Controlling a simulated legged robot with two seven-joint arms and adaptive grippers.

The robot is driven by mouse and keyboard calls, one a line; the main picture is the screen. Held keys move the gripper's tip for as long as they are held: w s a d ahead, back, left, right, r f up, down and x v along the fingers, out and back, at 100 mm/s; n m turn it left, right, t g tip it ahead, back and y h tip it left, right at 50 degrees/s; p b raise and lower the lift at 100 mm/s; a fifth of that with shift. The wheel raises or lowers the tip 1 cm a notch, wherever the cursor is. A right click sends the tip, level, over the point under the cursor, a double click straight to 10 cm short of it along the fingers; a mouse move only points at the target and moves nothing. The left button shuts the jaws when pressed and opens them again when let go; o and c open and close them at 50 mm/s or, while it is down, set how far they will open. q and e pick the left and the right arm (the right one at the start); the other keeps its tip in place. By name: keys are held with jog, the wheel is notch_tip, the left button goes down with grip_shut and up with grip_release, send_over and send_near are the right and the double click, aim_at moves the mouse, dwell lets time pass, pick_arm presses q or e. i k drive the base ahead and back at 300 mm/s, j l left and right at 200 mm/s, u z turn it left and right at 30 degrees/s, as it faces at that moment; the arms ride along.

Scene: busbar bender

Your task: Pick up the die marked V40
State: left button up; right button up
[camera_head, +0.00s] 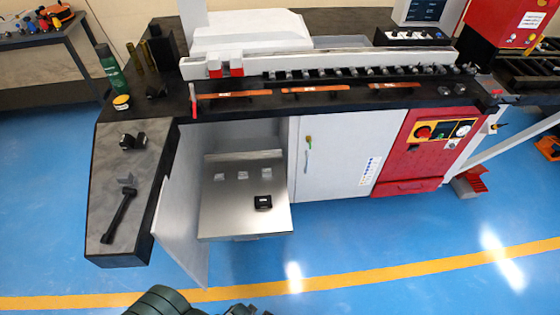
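A small black block (263,202), which looks like a die, sits on the pulled-out metal shelf (220,222) of the open cabinet. Two more small dark blocks stand close together on the grey side table at the left, a left one (126,142) and a right one (141,140). Any markings on these blocks are too small to read, so I cannot tell which is V40. Dark green parts of my own body show at the bottom edge, but no gripper fingertips can be made out.
The open cabinet door (182,225) stands left of the shelf. A black wrench-like tool (119,213) lies on the side table (98,205). A green bottle (112,68) stands behind. The busbar bender (335,150) fills the middle and right. The blue floor in front is clear.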

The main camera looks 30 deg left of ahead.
aim_at(128, 142)
jog(key=u, duration=0.35)
jog(key=k+j+u, duration=0.1)
jog(key=u, duration=0.3)
jog(key=j+u, duration=0.15)
jog(key=u, duration=0.2)
jog(key=k, duration=0.05)
